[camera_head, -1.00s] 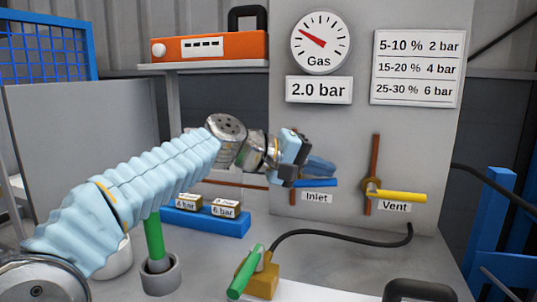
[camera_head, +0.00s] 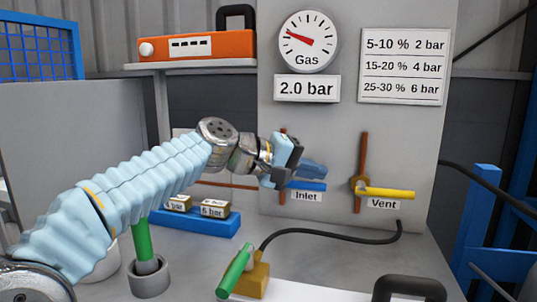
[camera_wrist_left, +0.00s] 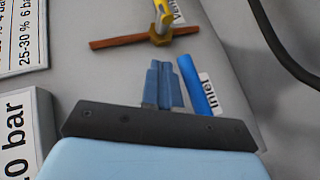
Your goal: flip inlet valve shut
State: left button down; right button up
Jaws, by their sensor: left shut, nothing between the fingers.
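The inlet valve's blue handle (camera_head: 310,186) lies about level above the "Inlet" label (camera_head: 306,197) on the grey panel, across its upright brown pipe. Its pivot end is hidden behind my gripper. My left gripper (camera_head: 313,170) is shut and empty, its light blue fingers just above the handle. In the left wrist view the closed fingers (camera_wrist_left: 162,87) lie beside the blue handle (camera_wrist_left: 198,86), with a narrow gap between them. I cannot tell whether they touch at any point. My right gripper is not in view.
The vent valve's yellow handle (camera_head: 385,193) lies level to the right. The gas gauge (camera_head: 308,41) and "2.0 bar" sign (camera_head: 307,89) are above. A black hose (camera_head: 330,236) runs along the bench to a brass block with a green handle (camera_head: 235,271).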

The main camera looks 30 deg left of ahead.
aim_at(313, 183)
pick_arm(q)
jog(key=r+p, duration=0.2)
jog(key=r, duration=0.1)
jog(key=r+p, duration=0.1)
jog(key=p, duration=0.1)
jog(key=shift+w+r, duration=0.35)
jog(key=shift+r, duration=0.05)
jog(key=s+d+r, duration=0.1)
jog(key=s+r, duration=0.4)
jog(key=r, duration=0.2)
jog(key=shift+s+r, duration=0.2)
jog(key=shift+d, duration=0.1)
